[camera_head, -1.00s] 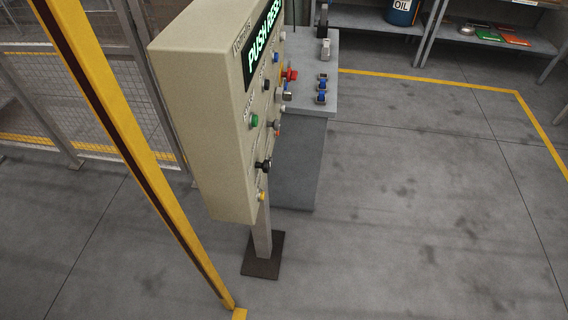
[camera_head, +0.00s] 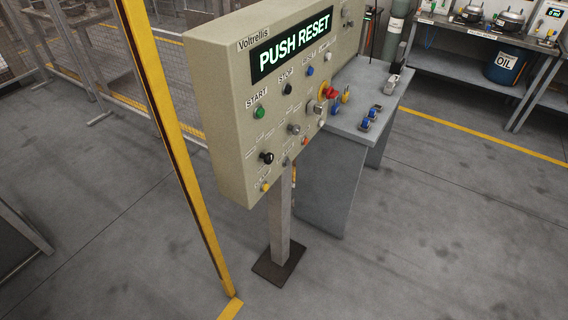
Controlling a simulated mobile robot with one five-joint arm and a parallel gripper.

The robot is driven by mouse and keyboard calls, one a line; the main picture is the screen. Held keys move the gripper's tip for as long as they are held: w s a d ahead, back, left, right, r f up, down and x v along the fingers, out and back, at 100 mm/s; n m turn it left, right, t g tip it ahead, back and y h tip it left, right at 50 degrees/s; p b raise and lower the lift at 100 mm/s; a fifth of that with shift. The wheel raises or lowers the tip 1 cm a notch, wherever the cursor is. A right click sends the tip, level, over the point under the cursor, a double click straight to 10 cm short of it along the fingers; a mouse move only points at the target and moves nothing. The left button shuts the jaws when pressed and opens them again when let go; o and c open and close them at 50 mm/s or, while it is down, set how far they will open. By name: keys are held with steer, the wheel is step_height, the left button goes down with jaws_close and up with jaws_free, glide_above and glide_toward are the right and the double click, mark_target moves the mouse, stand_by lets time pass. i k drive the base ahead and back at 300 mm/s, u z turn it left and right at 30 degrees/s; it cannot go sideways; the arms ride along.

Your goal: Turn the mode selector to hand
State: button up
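A beige control panel (camera_head: 222,120) on a grey post shows at the upper middle, seen at an angle. Its display (camera_head: 291,45) reads "PUSH RESET". A green START button (camera_head: 259,112), a black STOP button (camera_head: 287,88) and a blue button (camera_head: 310,71) sit below it. Lower are a black knob (camera_head: 266,157) and a grey knob (camera_head: 293,129); their labels are too small to read, so I cannot tell which is the mode selector or where it points. A red emergency knob (camera_head: 331,92) is at the right. My gripper is not in view.
A yellow post (camera_head: 166,130) stands close to the panel's left. A grey bench (camera_head: 335,185) with small blue-and-grey parts stands behind the panel. Shelving with a blue oil drum (camera_head: 505,67) is at the upper right. The floor at right is clear.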

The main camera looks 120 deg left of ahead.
mark_target(268, 158)
steer(key=u, duration=0.7)
steer(key=k, duration=0.1)
steer(key=u, duration=3.45)
steer(key=k, duration=0.55)
steer(key=z, duration=0.1)
steer(key=i, duration=0.55)
steer(key=u, duration=5.05)
steer(key=i, duration=0.15)
steer(key=z, duration=2.35)
steer(key=k, duration=0.2)
steer(key=z, duration=0.3)
